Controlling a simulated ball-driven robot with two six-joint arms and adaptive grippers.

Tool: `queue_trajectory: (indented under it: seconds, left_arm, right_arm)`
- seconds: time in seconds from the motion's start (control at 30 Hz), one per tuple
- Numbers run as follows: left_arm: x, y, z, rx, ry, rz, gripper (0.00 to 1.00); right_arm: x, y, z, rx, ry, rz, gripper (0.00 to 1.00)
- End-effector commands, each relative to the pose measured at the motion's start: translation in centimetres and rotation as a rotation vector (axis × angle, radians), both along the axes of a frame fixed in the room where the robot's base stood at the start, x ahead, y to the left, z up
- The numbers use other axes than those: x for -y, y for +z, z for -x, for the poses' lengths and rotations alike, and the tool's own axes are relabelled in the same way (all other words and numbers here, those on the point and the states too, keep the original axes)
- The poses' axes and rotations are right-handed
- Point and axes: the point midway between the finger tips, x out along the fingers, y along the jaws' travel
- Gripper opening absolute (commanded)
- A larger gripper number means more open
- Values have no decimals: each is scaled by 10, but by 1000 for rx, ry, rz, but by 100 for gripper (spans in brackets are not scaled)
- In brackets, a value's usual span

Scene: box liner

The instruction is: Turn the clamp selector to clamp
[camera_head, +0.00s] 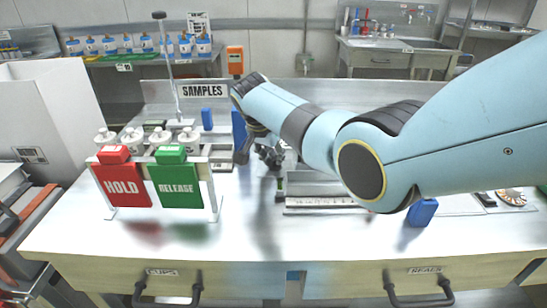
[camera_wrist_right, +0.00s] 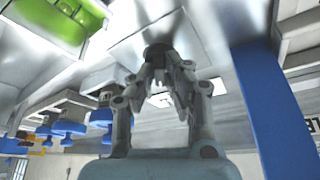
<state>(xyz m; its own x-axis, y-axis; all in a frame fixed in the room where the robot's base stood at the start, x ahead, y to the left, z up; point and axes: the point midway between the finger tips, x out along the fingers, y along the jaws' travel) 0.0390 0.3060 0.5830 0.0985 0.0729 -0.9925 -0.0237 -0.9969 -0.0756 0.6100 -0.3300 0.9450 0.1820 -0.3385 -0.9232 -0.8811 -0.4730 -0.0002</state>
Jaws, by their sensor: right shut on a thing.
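My right gripper (camera_head: 270,155) reaches down over the bench, behind the hold and release signs, with its arm covering much of the right side. In the right wrist view the gripper (camera_wrist_right: 160,68) has its fingertips closed on a small dark knob, which I take to be the clamp selector (camera_wrist_right: 157,50). The knob sits against a pale metal plate. Which way the selector points cannot be told, and any markings on it are not readable. In the head view the arm and gripper hide it. My left gripper is not in view.
A red HOLD sign (camera_head: 122,186) and a green RELEASE sign (camera_head: 178,186) stand left of the gripper, with white bottles (camera_head: 188,137) behind. A blue block (camera_head: 422,212) stands under my right arm. The front of the bench (camera_head: 240,238) is clear.

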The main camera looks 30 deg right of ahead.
Motion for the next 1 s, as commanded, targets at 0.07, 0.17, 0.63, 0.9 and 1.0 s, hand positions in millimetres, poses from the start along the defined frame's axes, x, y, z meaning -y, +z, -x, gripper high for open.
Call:
queue_trajectory:
  seconds: [0.07, 0.17, 0.63, 0.9, 1.0]
  left_arm:
    - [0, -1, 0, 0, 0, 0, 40]
    - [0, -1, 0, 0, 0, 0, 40]
    - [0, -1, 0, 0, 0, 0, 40]
    - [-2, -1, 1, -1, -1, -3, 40]
    - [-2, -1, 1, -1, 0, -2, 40]
  right_arm:
    - [-1, -2, 1, -4, -7, -2, 0]
    - [-1, -2, 1, -4, -12, -2, 0]
    - [-1, -2, 1, -3, -12, -3, 35]
    - [-1, 0, 0, -1, -11, -2, 35]
    - [-3, 6, 1, 0, -10, -1, 35]
